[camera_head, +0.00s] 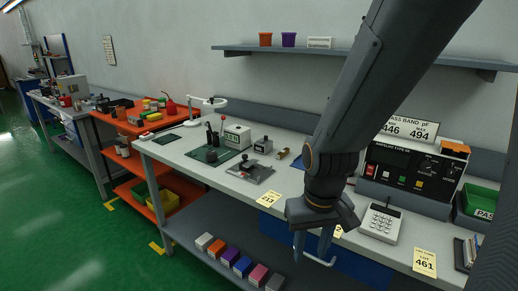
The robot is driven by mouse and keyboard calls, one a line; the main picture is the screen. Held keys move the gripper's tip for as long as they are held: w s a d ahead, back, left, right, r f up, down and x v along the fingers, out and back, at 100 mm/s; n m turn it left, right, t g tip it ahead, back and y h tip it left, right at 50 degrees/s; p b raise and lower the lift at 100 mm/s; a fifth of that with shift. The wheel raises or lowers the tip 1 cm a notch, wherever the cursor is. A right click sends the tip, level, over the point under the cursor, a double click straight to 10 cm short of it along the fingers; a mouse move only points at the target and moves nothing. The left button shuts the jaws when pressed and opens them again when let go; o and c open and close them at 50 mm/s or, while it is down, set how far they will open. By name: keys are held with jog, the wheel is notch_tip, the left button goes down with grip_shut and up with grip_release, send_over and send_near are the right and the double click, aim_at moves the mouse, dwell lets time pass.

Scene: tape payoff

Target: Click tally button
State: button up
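I cannot single out a button marked as the tally button in this view. A black instrument panel (413,168) with a few small coloured buttons stands at the right of the bench. A small grey box with a dark top (263,145) sits mid-bench, and its details are too small to read. A white keypad device (380,222) lies near the front edge. My gripper (316,254) points down in front of the bench's front edge, left of the keypad device. A gap shows between its pale fingers, and nothing is seen between them.
A green bin (482,201) is at the right end. A shelf (370,55) runs along the wall above. Coloured boxes (230,257) line the lower shelf. My arm hides part of the bench.

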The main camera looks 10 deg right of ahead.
dwell(0.3)
grip_shut()
dwell(1.6)
